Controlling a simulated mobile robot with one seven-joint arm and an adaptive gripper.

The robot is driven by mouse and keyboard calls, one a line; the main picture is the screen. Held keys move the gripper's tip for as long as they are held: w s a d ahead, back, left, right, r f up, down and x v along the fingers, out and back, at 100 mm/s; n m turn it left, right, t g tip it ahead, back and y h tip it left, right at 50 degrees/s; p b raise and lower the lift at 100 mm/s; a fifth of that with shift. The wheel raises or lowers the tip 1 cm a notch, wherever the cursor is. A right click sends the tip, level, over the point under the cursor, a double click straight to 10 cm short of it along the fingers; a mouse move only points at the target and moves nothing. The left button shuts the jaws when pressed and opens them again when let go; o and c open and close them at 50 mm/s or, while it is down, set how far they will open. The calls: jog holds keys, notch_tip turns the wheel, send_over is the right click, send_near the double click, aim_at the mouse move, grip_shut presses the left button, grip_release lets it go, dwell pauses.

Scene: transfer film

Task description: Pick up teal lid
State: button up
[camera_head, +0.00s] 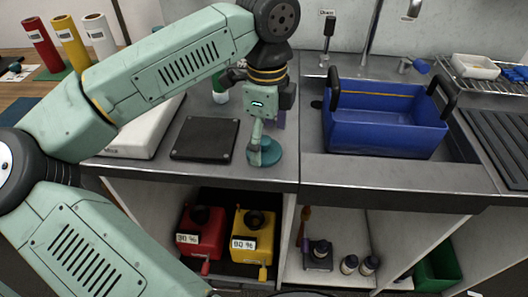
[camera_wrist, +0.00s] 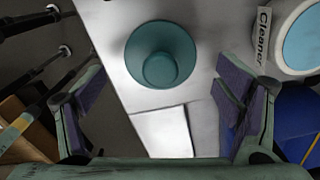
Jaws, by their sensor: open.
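The teal lid (camera_head: 270,153) lies on the grey counter near its front edge, below my gripper. In the wrist view the lid (camera_wrist: 146,42) is a round disc with a raised round knob (camera_wrist: 160,69), in the upper middle. My gripper (camera_wrist: 160,86) is open and empty, one finger well to each side of the lid. In the head view my gripper (camera_head: 261,143) points down over the lid and hides part of it. How far the fingertips are above it cannot be told.
A black square plate (camera_head: 204,138) lies left of the lid. A blue tub (camera_head: 385,125) stands to the right in the sink. A container labelled "Cleaner" (camera_wrist: 264,35) stands close by the right finger. Red (camera_head: 197,236) and yellow (camera_head: 254,238) containers sit below the counter.

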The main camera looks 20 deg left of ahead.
jog(key=shift+f, duration=0.95)
jog(key=shift+c, duration=0.6)
jog(key=shift+r, duration=0.1)
jog(key=c, duration=0.8)
